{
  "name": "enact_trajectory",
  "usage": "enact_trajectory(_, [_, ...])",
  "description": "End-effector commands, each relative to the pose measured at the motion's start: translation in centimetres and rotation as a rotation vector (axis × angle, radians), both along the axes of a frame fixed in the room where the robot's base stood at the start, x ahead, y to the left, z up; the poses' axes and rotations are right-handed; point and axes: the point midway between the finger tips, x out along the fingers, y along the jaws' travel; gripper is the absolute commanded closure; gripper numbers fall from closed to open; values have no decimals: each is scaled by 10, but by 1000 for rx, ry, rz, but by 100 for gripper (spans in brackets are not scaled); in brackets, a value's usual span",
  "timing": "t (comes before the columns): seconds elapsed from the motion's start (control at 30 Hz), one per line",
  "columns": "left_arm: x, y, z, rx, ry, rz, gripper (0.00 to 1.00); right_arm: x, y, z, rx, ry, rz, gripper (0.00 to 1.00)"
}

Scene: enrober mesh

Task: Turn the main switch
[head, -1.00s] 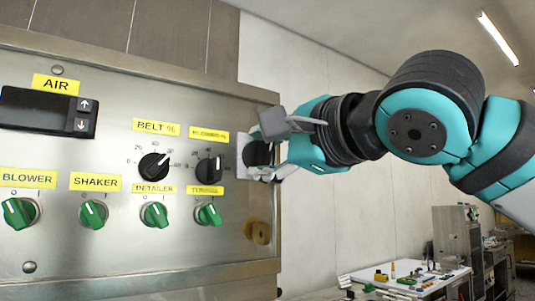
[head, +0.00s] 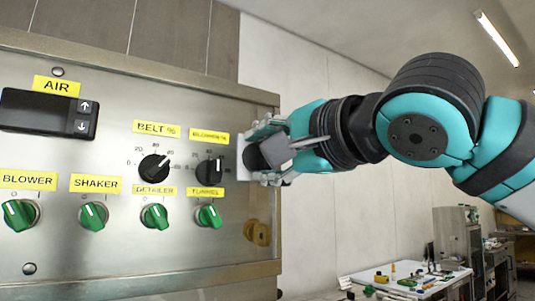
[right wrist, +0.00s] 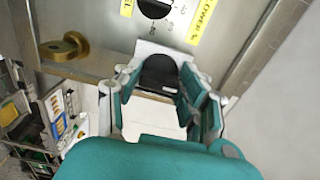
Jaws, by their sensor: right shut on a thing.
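The main switch is a black knob (head: 253,157) on a pale plate at the right edge of the steel control panel. It also shows in the right wrist view (right wrist: 158,72), between my fingers. My right gripper (head: 268,152) is shut on the black knob, with its teal and grey fingers on either side of it; the right wrist view shows the fingers (right wrist: 160,85) around the knob. The gripper partly hides the switch and its plate in the head view. My left gripper is not in view.
The panel (head: 120,240) carries a BELT % dial (head: 154,168), another black dial (head: 210,171) and several green switches below. A brass lock (head: 257,232) sits beneath the main switch. A cluttered table (head: 410,278) stands at the lower right.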

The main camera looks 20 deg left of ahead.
Motion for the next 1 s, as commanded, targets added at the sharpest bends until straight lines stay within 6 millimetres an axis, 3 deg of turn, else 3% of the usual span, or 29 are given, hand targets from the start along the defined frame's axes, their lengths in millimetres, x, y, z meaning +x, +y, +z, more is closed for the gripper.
enact_trajectory(0.07, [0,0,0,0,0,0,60,0,0,-1,-3,0,0,92])
enact_trajectory(0.1, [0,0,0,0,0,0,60,0,0,-1,-3,0,0,55])
enact_trajectory(0.23, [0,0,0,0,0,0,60,0,0,-1,-1,0,0,38])
enact_trajectory(0.63, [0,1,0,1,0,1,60,-5,-8,0,0,0,-1,37])
enact_trajectory(1.0, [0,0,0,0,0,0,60,-51,-66,0,0,-3,-2,37])
